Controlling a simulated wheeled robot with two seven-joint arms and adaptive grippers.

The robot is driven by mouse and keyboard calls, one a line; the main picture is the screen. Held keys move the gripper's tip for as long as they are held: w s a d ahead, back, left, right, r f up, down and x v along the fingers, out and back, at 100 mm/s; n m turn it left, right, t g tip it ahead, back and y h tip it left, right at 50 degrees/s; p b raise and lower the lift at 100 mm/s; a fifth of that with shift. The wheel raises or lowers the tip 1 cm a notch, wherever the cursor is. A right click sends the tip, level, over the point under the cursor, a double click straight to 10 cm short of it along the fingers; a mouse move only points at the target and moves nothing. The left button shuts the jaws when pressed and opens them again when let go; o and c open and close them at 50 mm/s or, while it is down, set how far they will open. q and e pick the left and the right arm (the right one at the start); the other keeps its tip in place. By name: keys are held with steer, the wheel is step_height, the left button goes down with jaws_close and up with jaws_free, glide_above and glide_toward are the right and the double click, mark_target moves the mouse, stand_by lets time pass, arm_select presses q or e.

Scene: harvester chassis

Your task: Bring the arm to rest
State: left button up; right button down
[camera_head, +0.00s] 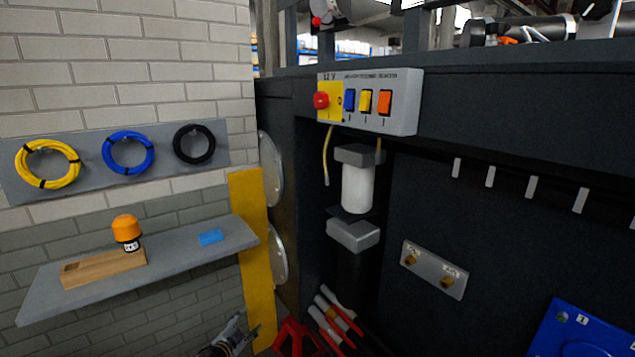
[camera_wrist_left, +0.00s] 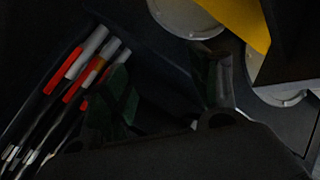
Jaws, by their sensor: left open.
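My left gripper (camera_head: 234,328) shows only in part at the bottom edge of the head view, below the grey shelf and left of the yellow post. The rest of the left arm is out of frame. In the left wrist view its two dark fingers stand apart, and the space between the fingers (camera_wrist_left: 168,72) looks empty. That view is dim. My right gripper does not show in either view.
A grey shelf (camera_head: 185,258) juts from the brick wall with an orange-capped item (camera_head: 127,232) and a blue piece (camera_head: 210,237). A yellow post (camera_head: 250,240), red-and-white hoses (camera_head: 335,315) and a red object (camera_head: 297,338) stand near the gripper. The dark chassis (camera_head: 480,220) fills the right.

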arm_select(q)
steer(key=s+a+f+n+g+y, duration=0.2)
steer(key=s+f+n+g, duration=0.1)
steer(key=s+f, duration=1.2)
steer(key=s+a+f+n+g+y, duration=0.1)
steer(key=s+f+n+g+y, duration=0.15)
steer(key=s+f, duration=1.3)
steer(key=s+f+n+g, duration=0.1)
steer(key=s+f, duration=0.3)
steer(key=s, duration=0.8)
steer(key=s+d+f+n+g, duration=0.1)
steer(key=s+f+g, duration=0.3)
steer(key=s, duration=0.8)
steer(key=s+f+n+g, duration=0.1)
steer(key=s+f+g, duration=0.2)
steer(key=s, duration=1)
steer(key=shift+d+f+n, duration=0.3)
steer(key=shift+f+n, duration=0.05)
steer(key=shift+f, duration=0.3)
steer(key=shift+w, duration=0.15)
